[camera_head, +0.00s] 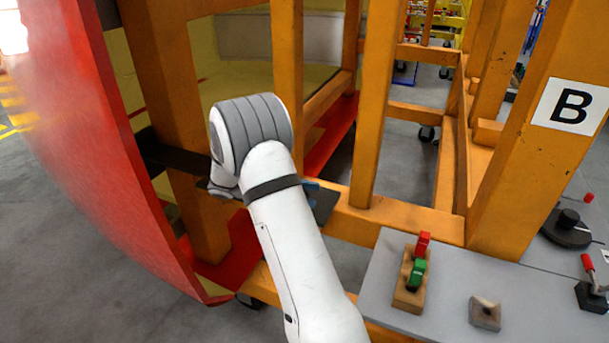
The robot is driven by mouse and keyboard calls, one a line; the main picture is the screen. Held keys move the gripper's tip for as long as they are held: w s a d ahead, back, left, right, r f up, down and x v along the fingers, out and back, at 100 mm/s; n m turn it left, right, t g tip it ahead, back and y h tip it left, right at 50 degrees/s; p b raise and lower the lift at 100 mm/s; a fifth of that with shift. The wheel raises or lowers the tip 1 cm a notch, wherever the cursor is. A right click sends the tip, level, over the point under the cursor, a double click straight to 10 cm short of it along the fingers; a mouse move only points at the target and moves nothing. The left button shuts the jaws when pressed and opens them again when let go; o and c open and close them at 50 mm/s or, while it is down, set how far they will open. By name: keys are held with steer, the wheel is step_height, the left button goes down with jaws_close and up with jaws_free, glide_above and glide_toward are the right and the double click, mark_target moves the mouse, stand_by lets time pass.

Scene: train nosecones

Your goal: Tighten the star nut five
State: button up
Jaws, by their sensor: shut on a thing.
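No star nut can be made out in this view. My white arm reaches up from the bottom centre to the orange frame (380,110), and its grey-banded joint stands in front of the frame's lower bars. My gripper is hidden behind the arm's end, so its jaws and anything between them do not show. A large curved red nosecone panel (85,140) stands on the left. A dark bracket (165,153) runs from near the panel toward the arm's end. A dark plate (325,203) with a small blue part shows just right of the arm.
A grey table (450,300) at lower right bears a wooden block (408,296) with red and green pieces, a small wooden block (485,313), a black round knobbed part (567,228) and a red-handled clamp (591,285). An orange post with a "B" sign (571,106) rises behind. Grey floor lies left.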

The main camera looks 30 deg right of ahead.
steer(key=shift+s+r+m+g+y+p, duration=0.15)
steer(key=shift+m+g+y+p, duration=0.5)
steer(key=shift+p, duration=1.3)
steer(key=shift+r+m+g+y+p, duration=0.2)
steer(key=shift+m+g+y+p, duration=0.4)
steer(key=shift+p, duration=1.35)
steer(key=g+y+p, duration=0.1)
steer(key=p, duration=0.1)
steer(key=shift+a+f+m+p, duration=0.15)
steer(key=shift+m+p, duration=0.2)
steer(key=shift+f+y, duration=0.1)
steer(key=shift+y, duration=0.15)
steer(key=shift+s+f+p, duration=0.1)
steer(key=shift+f+p, duration=0.05)
steer(key=shift+p, duration=0.35)
steer(key=o, duration=1)
